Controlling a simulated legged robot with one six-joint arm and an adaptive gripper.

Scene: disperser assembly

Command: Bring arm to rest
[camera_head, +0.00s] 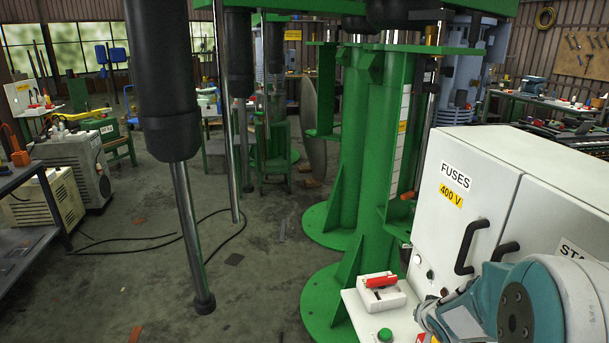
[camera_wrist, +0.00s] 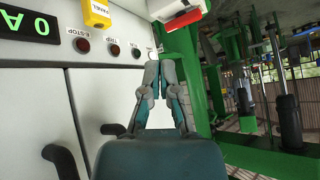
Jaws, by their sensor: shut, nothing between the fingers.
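My gripper (camera_wrist: 161,68) shows in the wrist view with its fingers closed together at the tips and nothing between them. It points along the front of a white control cabinet, which fills the left side of that view. In the head view my teal and grey arm (camera_head: 535,300) is folded at the lower right, in front of the white fuse cabinet (camera_head: 490,165). The gripper's fingertips cannot be made out in the head view.
A white box with a red lever (camera_head: 381,286) and a green button (camera_head: 385,334) sit on the panel left of my arm. Black door handles (camera_head: 470,246) stick out from the cabinet. A green machine column (camera_head: 365,150) stands behind. The floor at left centre is mostly clear, with a cable.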

